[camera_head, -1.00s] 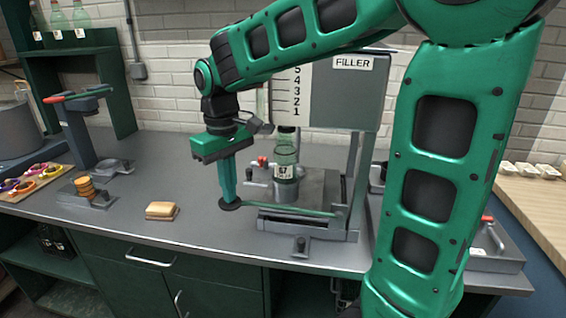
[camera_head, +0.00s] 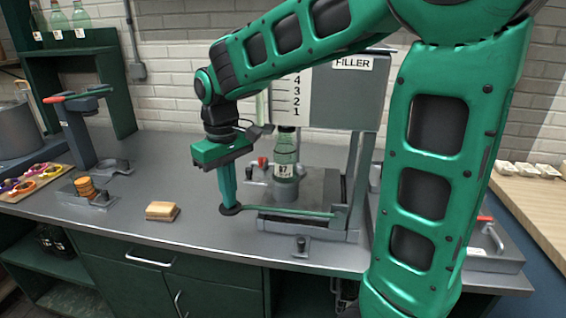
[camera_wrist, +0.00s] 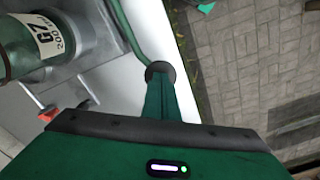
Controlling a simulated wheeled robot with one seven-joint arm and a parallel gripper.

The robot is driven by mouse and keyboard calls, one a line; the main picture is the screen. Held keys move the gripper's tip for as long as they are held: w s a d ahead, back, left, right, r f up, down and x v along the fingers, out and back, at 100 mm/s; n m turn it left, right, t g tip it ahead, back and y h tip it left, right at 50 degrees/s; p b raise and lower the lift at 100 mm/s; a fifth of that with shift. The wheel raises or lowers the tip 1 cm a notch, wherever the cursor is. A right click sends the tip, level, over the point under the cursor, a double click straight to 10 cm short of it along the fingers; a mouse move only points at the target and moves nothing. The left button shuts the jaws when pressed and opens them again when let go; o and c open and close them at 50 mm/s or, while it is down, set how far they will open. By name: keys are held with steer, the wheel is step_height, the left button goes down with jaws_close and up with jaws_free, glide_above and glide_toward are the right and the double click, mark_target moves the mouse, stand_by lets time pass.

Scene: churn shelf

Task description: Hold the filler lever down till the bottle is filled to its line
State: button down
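The filler (camera_head: 345,95) is a grey box with a sign and a numbered scale, partly behind my arm. A green glass bottle (camera_head: 285,152) with a white label stands upright beneath it; it also shows at the left edge of the wrist view (camera_wrist: 20,40). I cannot make out the liquid level or its fill line. The filler lever (camera_head: 290,212) is a thin green bar with a dark round pad at its left end. My gripper (camera_head: 229,205) points down with its fingers together, tips on that pad. The wrist view shows the pad (camera_wrist: 160,70) at the fingertips.
A tan block (camera_head: 161,211) lies on the grey counter left of my gripper. A small stand with orange-brown discs (camera_head: 86,188) and a red-handled press (camera_head: 75,120) are further left. The counter's front edge is close to the lever pad.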

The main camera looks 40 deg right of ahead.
steer(key=shift+f, duration=1.75)
stand_by(5.7)
